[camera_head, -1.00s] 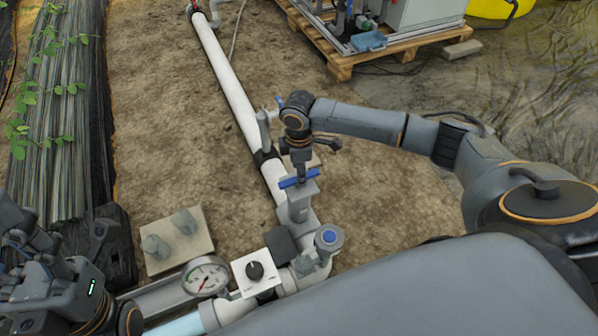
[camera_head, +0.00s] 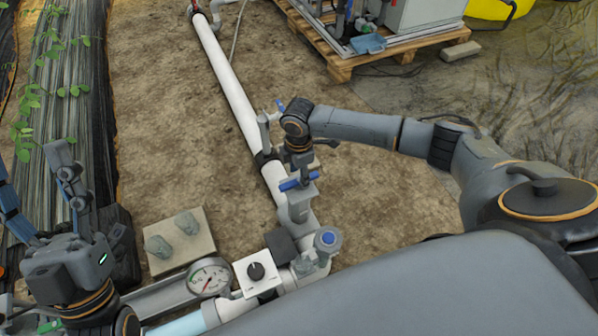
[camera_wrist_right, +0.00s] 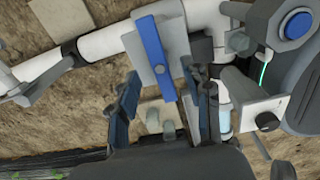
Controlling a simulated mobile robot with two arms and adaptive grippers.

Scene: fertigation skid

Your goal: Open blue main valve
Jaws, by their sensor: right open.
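The blue main valve's lever (camera_head: 298,181) sits on a grey valve body (camera_head: 297,207) in the white pipe line and lies across the pipe. In the right wrist view the lever (camera_wrist_right: 155,58) is a flat blue bar, its near end reaching between my fingers' tips. My right gripper (camera_head: 299,166) is right at the lever, partly hidden by its own wrist in the head view. In the wrist view its fingers (camera_wrist_right: 165,98) are apart, with no clear grip on the lever. My left gripper (camera_head: 42,190) is open and empty at the left, fingers spread upward.
A gauge (camera_head: 208,277), a white box with a black knob (camera_head: 256,272) and a blue-capped fitting (camera_head: 327,239) stand near the valve. A slab (camera_head: 183,255) with two grey pieces lies left. A pallet (camera_head: 342,68) with equipment stands behind. Bare soil lies beside the pipe.

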